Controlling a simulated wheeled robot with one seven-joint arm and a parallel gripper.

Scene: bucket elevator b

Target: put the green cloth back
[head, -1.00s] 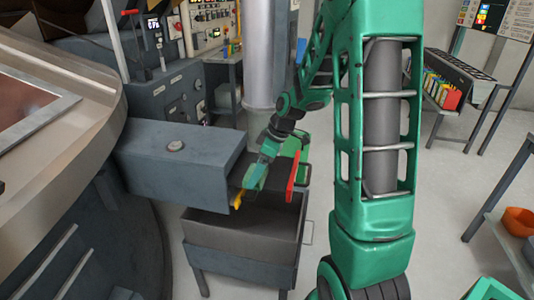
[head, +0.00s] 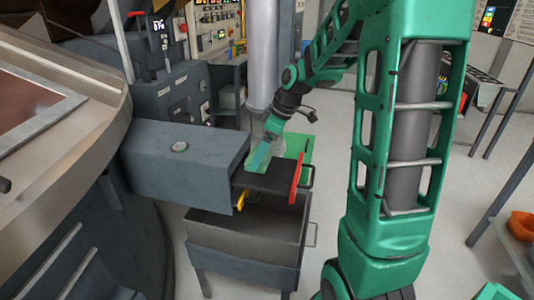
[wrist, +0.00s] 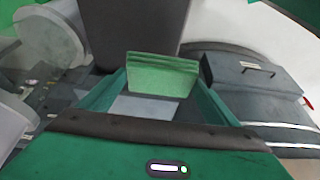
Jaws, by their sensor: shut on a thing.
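The green cloth (wrist: 160,76) is a folded, layered green pad between my fingertips in the wrist view. My gripper (wrist: 158,88) is shut on it, with one finger on each side. In the head view my gripper (head: 258,163) points down at the far side of a dark slide plate (head: 272,182) with a red end strip. The cloth is hard to tell from my green fingers there. I cannot tell whether it touches the plate.
A grey box housing (head: 185,165) stands left of the plate, with a yellow part (head: 241,200) below its edge. An open grey bin (head: 245,232) is underneath. A green container (head: 297,146) lies behind. A shelf with an orange bowl (head: 521,223) is at right. Floor shows between.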

